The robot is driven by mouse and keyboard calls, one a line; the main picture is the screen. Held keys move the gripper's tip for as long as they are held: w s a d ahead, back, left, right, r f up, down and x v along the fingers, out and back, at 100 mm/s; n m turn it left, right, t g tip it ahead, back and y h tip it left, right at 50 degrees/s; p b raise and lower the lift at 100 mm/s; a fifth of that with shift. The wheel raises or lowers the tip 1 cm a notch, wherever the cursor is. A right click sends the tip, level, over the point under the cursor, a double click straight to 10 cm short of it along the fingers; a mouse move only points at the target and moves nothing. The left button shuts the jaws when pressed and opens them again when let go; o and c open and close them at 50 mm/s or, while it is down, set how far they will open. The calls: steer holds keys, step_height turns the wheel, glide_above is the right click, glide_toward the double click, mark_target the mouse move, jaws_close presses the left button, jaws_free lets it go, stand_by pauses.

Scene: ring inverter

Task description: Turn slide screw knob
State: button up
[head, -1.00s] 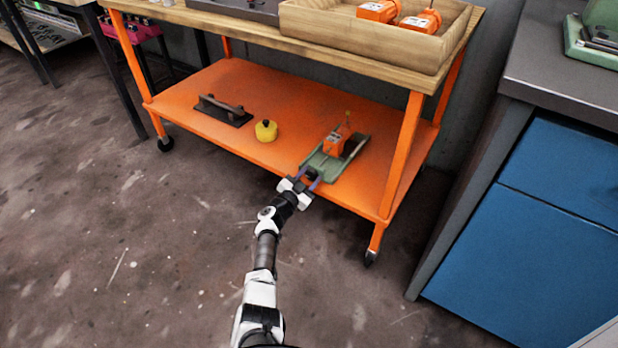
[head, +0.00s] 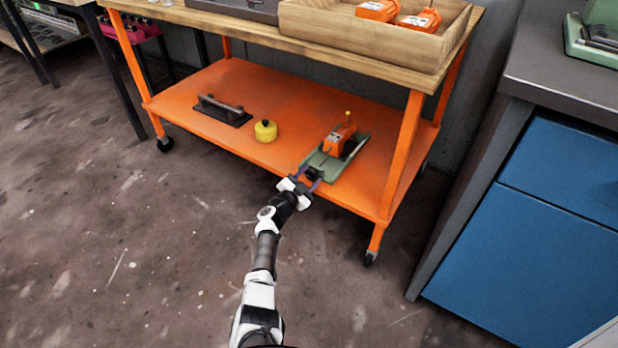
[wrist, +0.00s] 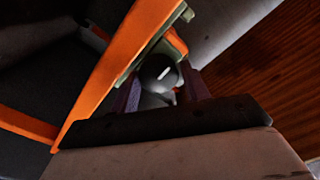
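A green slide base (head: 328,165) lies at the right front of the orange lower shelf and carries an orange unit (head: 339,140) with a thin upright yellow-tipped part. The dark screw knob (head: 312,174) is at the base's front end. In the wrist view the knob (wrist: 160,72) is a rounded grey shape. My gripper (head: 310,178) reaches it from the front. The wrist view shows its two purple fingers (wrist: 160,90) spread, one on each side of the knob, with narrow gaps. Contact cannot be made out. The fingers partly hide the knob in the head view.
The orange shelf (head: 230,90) also holds a yellow container (head: 265,130) and a dark handled plate (head: 223,110). The wooden tabletop (head: 240,32) overhangs above, with an orange leg (head: 402,155) right of the base. A blue cabinet (head: 560,210) stands at right. Floor in front is open.

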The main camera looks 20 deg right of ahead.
steer(key=shift+o, duration=1.4)
